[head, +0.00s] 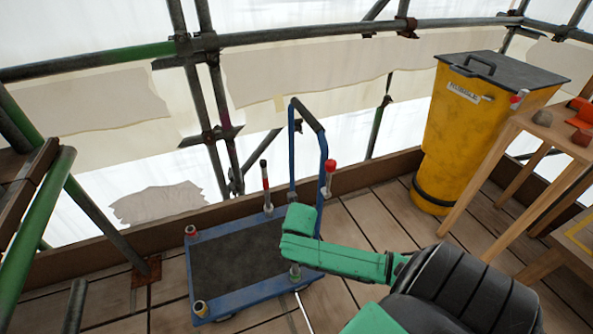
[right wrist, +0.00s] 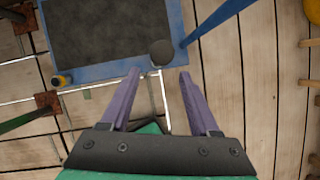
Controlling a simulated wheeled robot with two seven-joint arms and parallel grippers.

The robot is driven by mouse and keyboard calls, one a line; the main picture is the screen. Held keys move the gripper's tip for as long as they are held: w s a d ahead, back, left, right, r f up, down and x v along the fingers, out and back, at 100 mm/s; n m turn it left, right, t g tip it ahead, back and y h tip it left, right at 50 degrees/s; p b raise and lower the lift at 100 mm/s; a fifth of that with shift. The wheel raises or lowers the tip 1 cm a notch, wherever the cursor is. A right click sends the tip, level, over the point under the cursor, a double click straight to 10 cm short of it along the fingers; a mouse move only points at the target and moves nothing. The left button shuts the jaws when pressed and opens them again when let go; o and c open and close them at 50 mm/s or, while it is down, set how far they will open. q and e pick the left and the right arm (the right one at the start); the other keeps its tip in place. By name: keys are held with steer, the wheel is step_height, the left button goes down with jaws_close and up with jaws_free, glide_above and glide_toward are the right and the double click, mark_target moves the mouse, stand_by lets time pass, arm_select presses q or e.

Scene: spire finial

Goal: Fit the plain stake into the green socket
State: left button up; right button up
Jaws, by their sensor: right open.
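The blue trolley (head: 242,309) has a dark deck and corner sockets. A grey socket with a green band (head: 295,272) is at its near right corner, just below my right gripper's green body in the head view. A dark round top (right wrist: 161,52) lies just ahead of my right gripper (right wrist: 160,72), whose purple fingers are open and empty; I cannot tell whether it is a stake or a socket. A stake with a dark top and red band (head: 266,181) stands upright at the far corner. A red-topped post (head: 329,176) is beside the handle. I cannot identify the plain stake. My left gripper is out of view.
The trolley's handle (head: 323,160) rises close to my right gripper. A red-ringed socket (head: 191,231) and a yellow-ringed one (head: 200,308) mark the left corners. A yellow bin (head: 455,125) and wooden table (head: 520,195) stand right. Scaffold poles line the back.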

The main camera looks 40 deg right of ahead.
steer(key=v, duration=0.2)
steer(key=shift+s+a+r, duration=0.1)
steer(key=shift+r, duration=0.2)
steer(key=w+a+f+m+t+y, duration=0.5)
steer(key=a+m, duration=0.3)
steer(key=m, duration=0.6)
steer(key=s+d+f+m+g+h, duration=0.1)
steer(key=s+d+f+m+g, duration=0.2)
steer(key=f, duration=0.4)
steer(key=s+f+m+h, duration=0.1)
steer(key=s+f+m, duration=0.1)
steer(key=s+f, duration=0.45)
steer(key=s+f+m+g, duration=0.2)
steer(key=s+f+m, duration=0.2)
steer(key=s+f, duration=0.3)
steer(key=s+f+m+g, duration=0.2)
steer(key=s+f, duration=0.5)
steer(key=s, duration=1.1)
steer(key=shift+a+f+m+g, duration=0.2)
steer(key=shift+m+g, duration=0.2)
steer(key=shift+m, duration=0.5)
